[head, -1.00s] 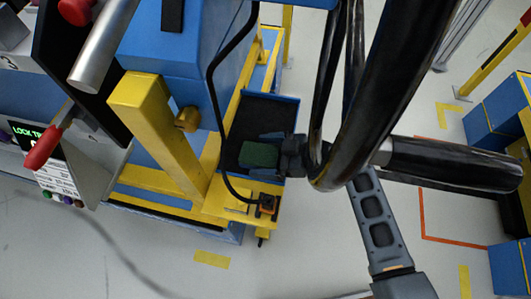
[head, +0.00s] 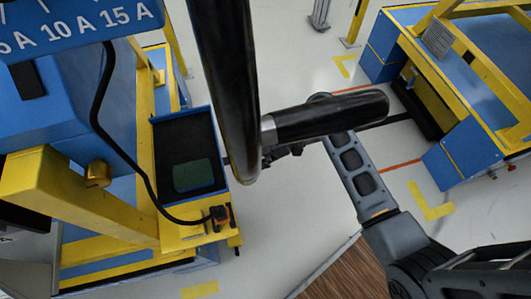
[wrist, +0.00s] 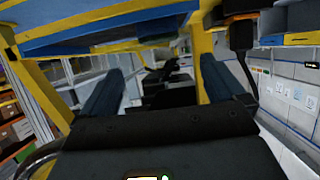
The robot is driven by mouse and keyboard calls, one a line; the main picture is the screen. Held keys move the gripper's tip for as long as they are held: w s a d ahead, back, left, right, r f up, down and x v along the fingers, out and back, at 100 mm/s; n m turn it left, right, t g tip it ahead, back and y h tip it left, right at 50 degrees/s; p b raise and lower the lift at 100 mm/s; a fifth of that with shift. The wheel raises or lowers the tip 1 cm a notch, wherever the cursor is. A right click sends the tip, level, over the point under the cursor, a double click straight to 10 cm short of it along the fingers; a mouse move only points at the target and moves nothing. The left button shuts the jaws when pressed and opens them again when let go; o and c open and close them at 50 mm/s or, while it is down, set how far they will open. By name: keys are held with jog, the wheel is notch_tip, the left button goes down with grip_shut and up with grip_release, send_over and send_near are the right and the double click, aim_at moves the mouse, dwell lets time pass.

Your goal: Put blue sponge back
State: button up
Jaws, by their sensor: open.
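A dark green sponge-like pad (head: 193,176) lies flat in the front part of a black-lined tray with a blue rim (head: 220,158). It looks green rather than blue, and I see no other sponge. My gripper (head: 283,152) is to the right of the tray, apart from the pad, and partly hidden behind a black handle in the head view. In the wrist view its two blue-grey fingers (wrist: 160,92) stand wide apart with nothing held between them.
A thick black bar and handle (head: 330,117) cross in front of my arm. A yellow frame (head: 80,200) and a hanging black cable (head: 120,150) stand left of the tray. Blue and yellow benches (head: 470,150) are at the right. Grey floor lies between.

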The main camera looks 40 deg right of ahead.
jog(key=s+d+f+m+t+h, duration=0.1)
jog(key=s+f+m+t+h, duration=0.1)
jog(key=s+f+m+h, duration=0.6)
jog(key=s+d+r+m+t+h, duration=0.2)
jog(key=s+d, duration=0.1)
jog(key=s, duration=0.7)
jog(key=s+r+m+t, duration=0.1)
jog(key=s+r+t, duration=0.1)
jog(key=s+r, duration=0.2)
jog(key=s+r+m+t+h, duration=0.1)
jog(key=s+r, duration=0.3)
jog(key=r, duration=0.7)
jog(key=s+d+r+m+t+h, duration=0.1)
jog(key=s+r+t, duration=0.2)
jog(key=r, duration=0.5)
jog(key=shift+s+r+m, duration=0.15)
jog(key=shift+s+m, duration=0.15)
jog(key=shift+s, duration=0.2)
